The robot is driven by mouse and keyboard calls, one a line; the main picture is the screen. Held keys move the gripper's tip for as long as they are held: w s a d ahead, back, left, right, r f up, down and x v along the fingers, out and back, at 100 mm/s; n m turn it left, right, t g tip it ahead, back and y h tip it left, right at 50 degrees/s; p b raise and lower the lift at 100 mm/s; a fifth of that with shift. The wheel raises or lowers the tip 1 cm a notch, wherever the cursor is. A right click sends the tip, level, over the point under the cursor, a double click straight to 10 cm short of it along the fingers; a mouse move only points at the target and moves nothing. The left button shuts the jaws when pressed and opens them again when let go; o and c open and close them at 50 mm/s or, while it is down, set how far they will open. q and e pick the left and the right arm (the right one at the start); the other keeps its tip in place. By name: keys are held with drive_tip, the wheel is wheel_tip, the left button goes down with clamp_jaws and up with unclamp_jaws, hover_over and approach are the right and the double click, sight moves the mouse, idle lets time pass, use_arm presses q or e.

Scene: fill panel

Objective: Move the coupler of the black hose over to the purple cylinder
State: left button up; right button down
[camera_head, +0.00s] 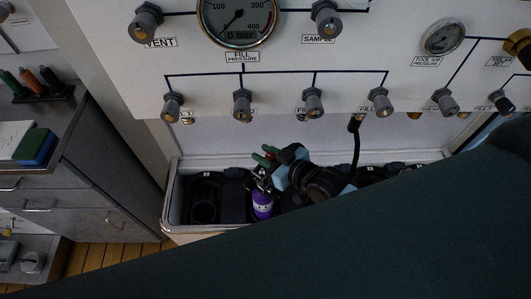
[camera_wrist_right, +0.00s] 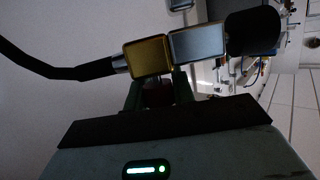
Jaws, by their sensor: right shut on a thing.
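The purple cylinder (camera_head: 262,207) stands in the trough below the panel; a dark fitting sits at its top. My right gripper (camera_head: 267,157) is above and just behind it in the head view. In the right wrist view it (camera_wrist_right: 158,88) is shut on the coupler (camera_wrist_right: 148,57), a gold block joined to a silver block with a black round end. The black hose (camera_wrist_right: 65,72) leaves the gold block to the left. In the head view the black hose (camera_head: 357,150) hangs from a panel port and passes behind my wrist. The coupler is hard to make out there. My left gripper is not in view.
The white panel (camera_head: 290,80) with gauges and several grey knobs rises behind the trough (camera_head: 168,200). Dark round holders (camera_head: 204,210) sit in the trough's left end. A grey cabinet (camera_head: 105,165) with drawers stands at left. My dark arm covers the lower right.

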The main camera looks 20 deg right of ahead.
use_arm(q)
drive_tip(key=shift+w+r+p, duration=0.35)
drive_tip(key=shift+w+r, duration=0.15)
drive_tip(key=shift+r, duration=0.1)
use_arm(e)
drive_tip(key=shift+r, duration=0.1)
idle(1.3)
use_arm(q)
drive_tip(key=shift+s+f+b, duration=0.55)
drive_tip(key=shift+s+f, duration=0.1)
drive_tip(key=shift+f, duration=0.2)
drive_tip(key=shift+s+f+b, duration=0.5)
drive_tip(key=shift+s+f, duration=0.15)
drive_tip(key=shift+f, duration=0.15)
use_arm(e)
drive_tip(key=shift+f, duration=2.15)
drive_tip(key=c, duration=1.1)
unclamp_jaws()
drive_tip(key=shift+c, duration=0.2)
drive_tip(key=shift+o, duration=0.2)
drive_tip(key=shift+f, duration=0.1)
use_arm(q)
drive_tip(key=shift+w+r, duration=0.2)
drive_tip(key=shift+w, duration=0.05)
use_arm(e)
drive_tip(key=v, duration=0.8)
